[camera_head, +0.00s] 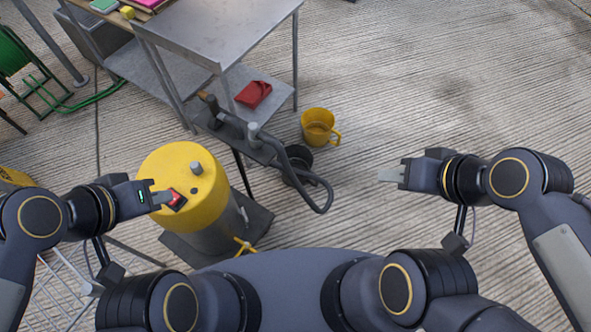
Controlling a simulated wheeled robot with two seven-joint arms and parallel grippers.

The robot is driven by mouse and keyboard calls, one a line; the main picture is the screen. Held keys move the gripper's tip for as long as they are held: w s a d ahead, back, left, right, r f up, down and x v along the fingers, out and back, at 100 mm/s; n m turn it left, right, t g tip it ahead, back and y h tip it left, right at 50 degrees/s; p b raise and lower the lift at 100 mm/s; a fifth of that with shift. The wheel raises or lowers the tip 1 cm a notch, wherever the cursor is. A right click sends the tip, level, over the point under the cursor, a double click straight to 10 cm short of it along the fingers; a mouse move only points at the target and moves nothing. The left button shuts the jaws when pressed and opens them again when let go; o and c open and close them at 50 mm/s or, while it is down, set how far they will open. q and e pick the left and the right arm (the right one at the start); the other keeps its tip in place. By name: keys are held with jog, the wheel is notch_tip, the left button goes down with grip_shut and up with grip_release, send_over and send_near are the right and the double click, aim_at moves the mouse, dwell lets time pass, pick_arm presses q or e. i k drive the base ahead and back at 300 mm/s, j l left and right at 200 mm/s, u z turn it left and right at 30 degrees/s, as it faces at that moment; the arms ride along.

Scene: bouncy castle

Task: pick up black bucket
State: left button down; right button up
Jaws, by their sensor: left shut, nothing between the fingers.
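A black bucket (297,160) stands on the floor near the middle of the view, partly hidden behind a dark curved hose or handle. My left gripper (163,199) is shut and empty, over the yellow top of a cylinder, left of the bucket and well apart from it. My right gripper (388,175) is to the right of the bucket, pointing left towards it, with a clear gap between. Its fingers overlap from this angle, so I cannot tell whether they are apart.
A yellow bucket (318,127) stands just behind the black one. The yellow-topped cylinder (180,160) with a red part (177,200) stands at left. A metal table (215,35) with a lower shelf and a red item (253,94) is behind. The floor at right is open.

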aim_at(300, 158)
jog(key=u, duration=0.5)
jog(key=l+u, duration=0.15)
jog(key=u, duration=0.3)
jog(key=l+u, duration=0.15)
jog(key=u, duration=0.35)
jog(key=i+l+u, duration=0.1)
jog(key=u, duration=0.35)
jog(key=l+u, duration=0.1)
jog(key=u, duration=0.4)
jog(key=k+l+u, duration=0.2)
jog(key=l+u, duration=0.25)
jog(key=k+l+u, duration=0.2)
jog(key=u, duration=0.3)
jog(key=k+l+u, duration=0.3)
jog(key=k+l, duration=0.15)
jog(key=k+l+u, duration=0.3)
jog(key=k, duration=0.35)
jog(key=k+l, duration=0.25)
jog(key=k, duration=0.25)
jog(key=k+l, duration=0.2)
jog(key=k, duration=0.25)
